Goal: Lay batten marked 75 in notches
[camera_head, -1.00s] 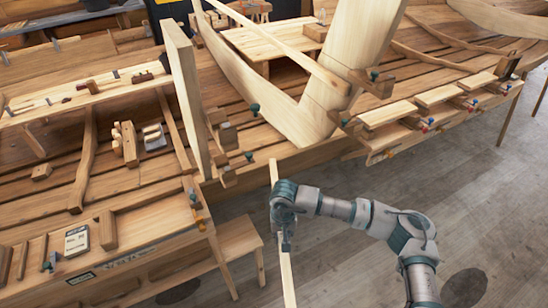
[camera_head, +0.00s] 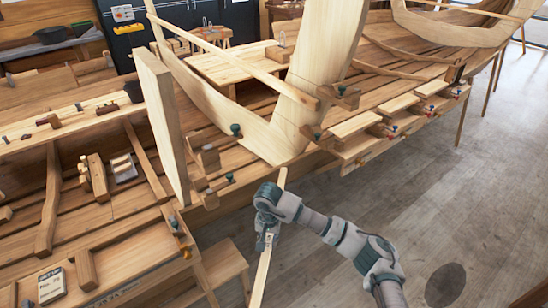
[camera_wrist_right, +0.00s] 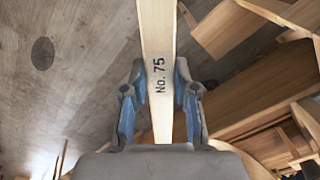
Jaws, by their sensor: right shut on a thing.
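The batten (camera_head: 262,272) is a long pale strip. In the right wrist view it (camera_wrist_right: 158,30) bears the mark "No. 75". My right gripper (camera_head: 268,238) is shut on it, and both fingers (camera_wrist_right: 160,95) flank the strip beside the mark. I cannot make out the notches surely. My left gripper is not in view.
Another long strip (camera_head: 230,55) runs slantwise to the V-frame. An upright board (camera_head: 160,125) stands left of it. Short planks with clamps (camera_head: 365,125) jut from the hull's near edge. A low bench (camera_head: 225,265) stands front left. The floor at right (camera_head: 460,190) is clear.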

